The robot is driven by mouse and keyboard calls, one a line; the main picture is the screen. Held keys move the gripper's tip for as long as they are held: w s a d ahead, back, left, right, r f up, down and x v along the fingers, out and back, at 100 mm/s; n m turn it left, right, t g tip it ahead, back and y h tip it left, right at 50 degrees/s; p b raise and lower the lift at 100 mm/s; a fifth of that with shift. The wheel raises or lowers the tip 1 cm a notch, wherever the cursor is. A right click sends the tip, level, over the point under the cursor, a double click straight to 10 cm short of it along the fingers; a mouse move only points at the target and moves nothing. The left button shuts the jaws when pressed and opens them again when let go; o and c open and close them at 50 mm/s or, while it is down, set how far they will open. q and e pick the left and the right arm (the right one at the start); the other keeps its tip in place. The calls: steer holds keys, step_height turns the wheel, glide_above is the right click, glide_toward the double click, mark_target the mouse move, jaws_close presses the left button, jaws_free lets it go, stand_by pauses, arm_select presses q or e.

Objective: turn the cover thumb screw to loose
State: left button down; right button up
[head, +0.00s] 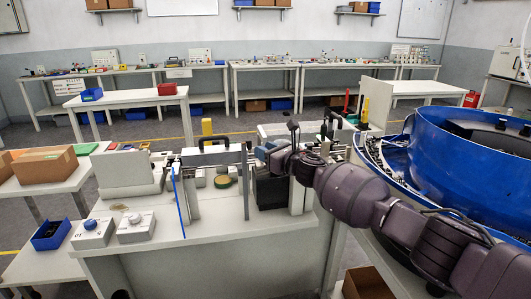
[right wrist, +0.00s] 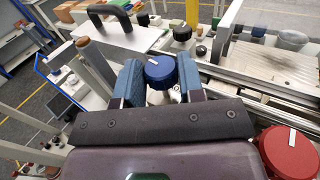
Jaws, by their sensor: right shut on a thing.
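In the right wrist view, a round blue knob (right wrist: 159,73) with a short white line on its top stands between the two blue-padded fingers. I take it for the cover thumb screw. My right gripper (right wrist: 160,88) is shut on it, one finger on each side. The white line lies diagonally. In the head view my right gripper (head: 268,150) is at the bench station beside the handled plate (head: 215,148); the knob is hidden or too small to tell there. My left gripper is not in view.
A red knob (right wrist: 290,150) with a white line is at the lower right of the wrist view. A black knob (right wrist: 182,33) and metal rails (right wrist: 262,82) lie beyond the fingers. A blue bowl feeder (head: 460,150) stands right of the bench, close to my right arm.

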steer(key=shift+f, duration=0.1)
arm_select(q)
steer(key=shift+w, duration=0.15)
arm_select(e)
steer(key=o, duration=0.9)
arm_select(q)
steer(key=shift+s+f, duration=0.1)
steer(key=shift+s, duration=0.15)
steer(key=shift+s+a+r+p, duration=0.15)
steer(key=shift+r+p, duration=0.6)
steer(key=shift+p, duration=0.3)
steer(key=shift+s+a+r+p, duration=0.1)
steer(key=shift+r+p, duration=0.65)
steer(key=shift+p, duration=0.3)
arm_select(e)
steer(key=shift+r, duration=10.05)
